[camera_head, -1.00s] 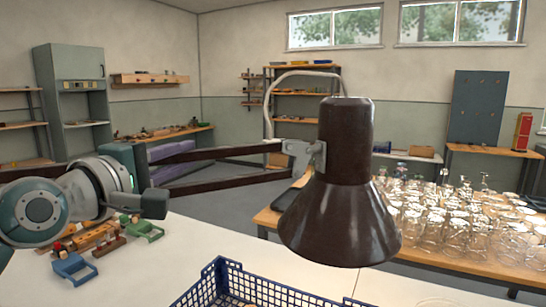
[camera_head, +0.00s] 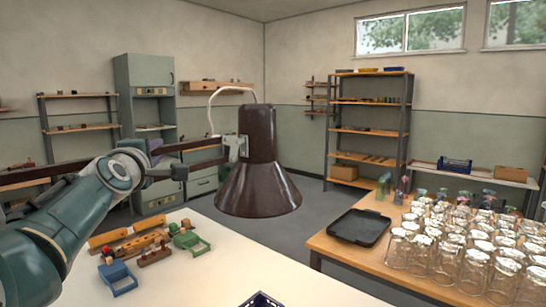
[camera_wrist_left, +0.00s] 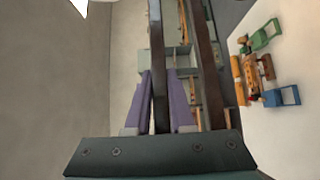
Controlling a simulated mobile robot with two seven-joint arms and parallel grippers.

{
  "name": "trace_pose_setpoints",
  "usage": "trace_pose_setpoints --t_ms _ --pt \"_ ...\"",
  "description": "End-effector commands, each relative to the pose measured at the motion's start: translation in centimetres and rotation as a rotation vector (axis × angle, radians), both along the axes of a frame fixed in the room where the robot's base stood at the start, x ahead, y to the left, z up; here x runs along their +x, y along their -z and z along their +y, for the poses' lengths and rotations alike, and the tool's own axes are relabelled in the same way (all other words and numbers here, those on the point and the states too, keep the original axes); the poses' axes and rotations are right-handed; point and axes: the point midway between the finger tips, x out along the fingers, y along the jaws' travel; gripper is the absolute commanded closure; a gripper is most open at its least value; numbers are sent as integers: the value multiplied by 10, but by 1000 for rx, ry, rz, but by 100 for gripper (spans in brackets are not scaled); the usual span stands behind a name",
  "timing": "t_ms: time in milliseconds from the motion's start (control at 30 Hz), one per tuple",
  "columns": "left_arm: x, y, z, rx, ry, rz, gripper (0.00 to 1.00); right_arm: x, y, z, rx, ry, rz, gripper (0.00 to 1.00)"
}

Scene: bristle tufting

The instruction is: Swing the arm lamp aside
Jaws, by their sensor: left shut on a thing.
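The arm lamp has a dark brown cone shade (camera_head: 258,185) that hangs upright, with a pale cable looping above it. Its two dark arm bars (camera_head: 205,143) run left from a grey joint behind the shade. My left gripper (camera_head: 167,165) is at these bars, left of the shade. In the left wrist view its two purple fingers (camera_wrist_left: 161,82) are shut on one dark lamp bar (camera_wrist_left: 157,40), which passes between them. A second bar (camera_wrist_left: 206,65) runs alongside, to the right. My right gripper is not in view.
The white worktop (camera_head: 225,260) holds a blue holder (camera_head: 118,278), a green holder (camera_head: 190,240) and wooden blocks at its left. A wooden table at right carries a black tray (camera_head: 359,227) and several glass jars (camera_head: 450,255).

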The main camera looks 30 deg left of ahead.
Motion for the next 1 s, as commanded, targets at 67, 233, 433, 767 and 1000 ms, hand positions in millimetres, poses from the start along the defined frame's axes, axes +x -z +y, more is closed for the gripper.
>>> trace_pose_setpoints --t_ms 67,233,433,767,1000 --pt "2 2 8 -2 -19 0 100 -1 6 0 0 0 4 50" --pt "3 1 17 -2 -43 1 100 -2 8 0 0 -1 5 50" --pt "3 1 19 -1 -48 1 100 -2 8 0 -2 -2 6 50" --pt "3 0 19 1 -49 1 63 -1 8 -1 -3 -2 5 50" --pt "3 0 19 1 -48 1 49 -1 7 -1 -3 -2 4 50"
